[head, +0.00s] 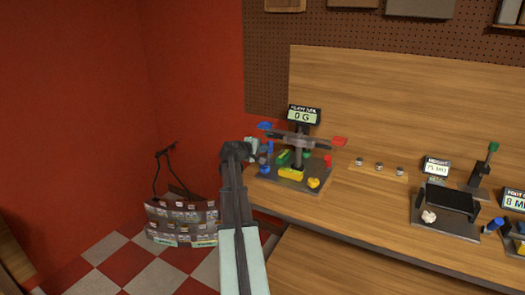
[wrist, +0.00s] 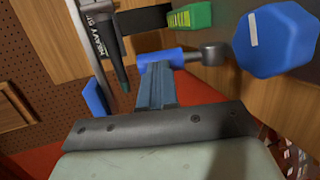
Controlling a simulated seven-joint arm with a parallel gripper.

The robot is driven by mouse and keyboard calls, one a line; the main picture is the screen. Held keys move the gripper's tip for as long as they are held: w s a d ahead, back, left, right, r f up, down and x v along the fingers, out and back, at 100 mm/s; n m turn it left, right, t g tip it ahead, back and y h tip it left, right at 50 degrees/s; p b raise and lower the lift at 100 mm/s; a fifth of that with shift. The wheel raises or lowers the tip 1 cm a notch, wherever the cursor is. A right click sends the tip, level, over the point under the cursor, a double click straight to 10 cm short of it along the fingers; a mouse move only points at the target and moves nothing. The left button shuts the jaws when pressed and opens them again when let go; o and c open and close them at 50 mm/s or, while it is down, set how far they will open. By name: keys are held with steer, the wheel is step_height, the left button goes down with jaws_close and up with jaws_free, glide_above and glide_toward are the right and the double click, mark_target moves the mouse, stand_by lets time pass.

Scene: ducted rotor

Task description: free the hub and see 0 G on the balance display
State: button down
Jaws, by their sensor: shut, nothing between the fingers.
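The balance display (head: 302,116) reads 0 G in the head view. It stands above the rotor (head: 300,140), whose arms carry a blue end piece (head: 264,126) and a red one (head: 338,141). My gripper (head: 258,150) is at the left side of the rig. In the wrist view its fingers (wrist: 157,70) are shut and empty, with the tips at a blue horizontal piece (wrist: 178,56) joined to a grey round knob (wrist: 212,53). I cannot tell whether they touch. A large blue faceted piece (wrist: 275,38) is at the upper right. My arm hides part of the rig's left side.
The rig's base plate (head: 318,183) carries a yellow block (head: 290,174), a green block (head: 283,157) and other coloured pieces. A wooden strip with small round pieces (head: 380,167) lies to the right. Other bench devices (head: 445,205) stand further right. A pegboard (head: 268,70) is behind.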

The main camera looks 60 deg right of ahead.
steer(key=shift+d+r+y, duration=0.2)
steer(key=shift+d+y, duration=0.4)
steer(key=shift+d, duration=0.4)
steer(key=r+v, duration=0.1)
steer(key=v, duration=1.3)
steer(key=shift+d+r, duration=0.25)
steer(key=shift+r, duration=0.05)
